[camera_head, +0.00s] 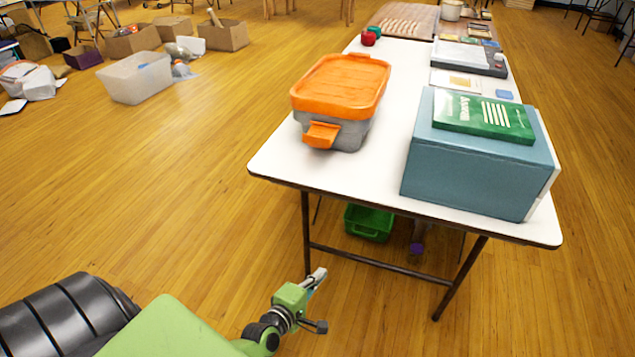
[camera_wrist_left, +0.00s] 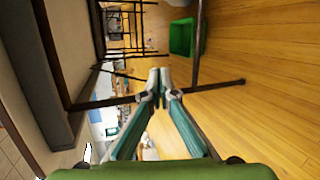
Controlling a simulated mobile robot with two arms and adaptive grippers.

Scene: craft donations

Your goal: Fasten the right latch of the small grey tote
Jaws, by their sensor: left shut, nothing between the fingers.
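The small grey tote (camera_head: 353,137) stands on the white table near its left edge, with an orange lid (camera_head: 342,80) on top. An orange latch (camera_head: 321,134) on its near end sticks outward and down from the grey wall. The opposite end is hidden, so I cannot see a latch there. My left gripper (camera_head: 317,280) is below table height, in front of the table's near left leg, well apart from the tote. In the left wrist view its fingertips (camera_wrist_left: 160,81) meet, with nothing between them. My right gripper is not in view.
A blue-grey box (camera_head: 460,170) with a green book (camera_head: 484,117) on it stands right of the tote. The white table (camera_head: 385,185) has bare room between them. A green bin (camera_head: 369,223) is on the floor underneath. A clear bin (camera_head: 137,78) is at far left.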

